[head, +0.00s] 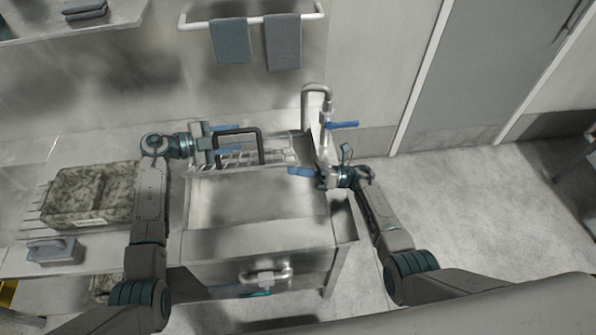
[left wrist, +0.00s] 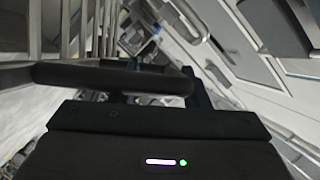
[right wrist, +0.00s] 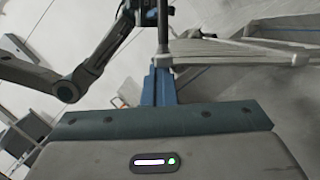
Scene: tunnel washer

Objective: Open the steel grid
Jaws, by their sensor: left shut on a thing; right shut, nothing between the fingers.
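The steel grid (head: 278,157) shows as a row of bars along the back of the sink; its exact tilt is hard to tell. Its black handle (head: 257,140) arches at its left part. My left gripper (head: 226,139) is shut on this handle, and the black bar (left wrist: 110,78) crosses in front of the gripper in the left wrist view, with grey grid bars (left wrist: 72,30) beyond. My right gripper (head: 298,172) is shut and empty at the right rim of the sink (head: 255,242). Its closed blue fingers (right wrist: 158,86) show beside a thin grey bar (right wrist: 163,35) in the right wrist view.
A tap (head: 324,112) with a blue lever (head: 342,125) rises at the sink's back right. A mottled tray (head: 92,194) and a grey block (head: 55,250) lie on the left counter. Towels (head: 282,42) hang on the wall rail.

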